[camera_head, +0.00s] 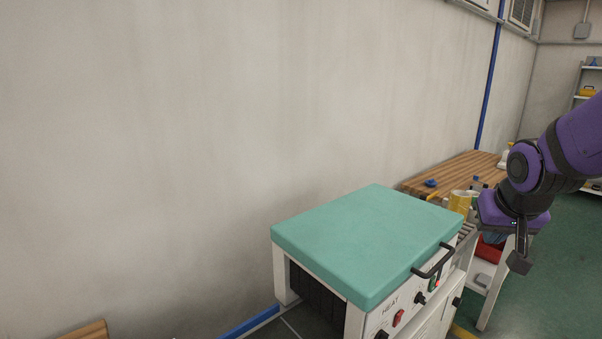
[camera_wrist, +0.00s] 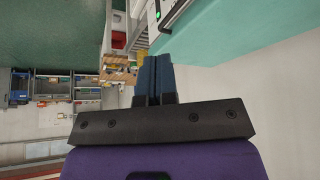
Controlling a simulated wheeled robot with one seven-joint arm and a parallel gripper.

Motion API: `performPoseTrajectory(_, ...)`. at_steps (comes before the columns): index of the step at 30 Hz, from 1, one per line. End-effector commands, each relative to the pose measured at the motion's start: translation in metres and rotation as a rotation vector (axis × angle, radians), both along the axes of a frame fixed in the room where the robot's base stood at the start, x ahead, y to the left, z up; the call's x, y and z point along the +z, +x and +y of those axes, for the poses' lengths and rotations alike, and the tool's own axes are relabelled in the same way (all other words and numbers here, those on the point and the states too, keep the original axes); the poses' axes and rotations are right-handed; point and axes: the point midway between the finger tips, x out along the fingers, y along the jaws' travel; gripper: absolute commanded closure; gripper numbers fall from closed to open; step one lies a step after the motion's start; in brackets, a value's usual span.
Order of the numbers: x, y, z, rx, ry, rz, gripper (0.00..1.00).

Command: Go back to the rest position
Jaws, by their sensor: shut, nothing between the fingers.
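My gripper (camera_head: 519,262) hangs at the right in the head view, on my purple arm, to the right of the teal-topped machine. In the wrist view my gripper (camera_wrist: 153,62) shows two dark blue fingers pressed together, with nothing between them. No object is held. The fingers look clear of the machine in both views.
The machine has a teal lid (camera_head: 365,240), a black handle (camera_head: 433,262) and a front panel with knobs. A wall lies behind; open green floor (camera_head: 560,270) is at right.

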Motion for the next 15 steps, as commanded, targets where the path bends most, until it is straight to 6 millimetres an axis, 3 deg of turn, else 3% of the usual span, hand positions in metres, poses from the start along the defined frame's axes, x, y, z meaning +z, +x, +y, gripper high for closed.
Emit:
performPoseTrajectory(1, 0.014, -0.011, 0.008, 0.021, -0.009, -0.006, 1.0)
performPoseTrajectory(6, 0.047, -0.05, 0.029, 0.083, -0.017, 0.009, 1.0)
performPoseTrajectory(15, 0.085, -0.124, 0.054, 0.203, 0.004, 0.028, 1.0)
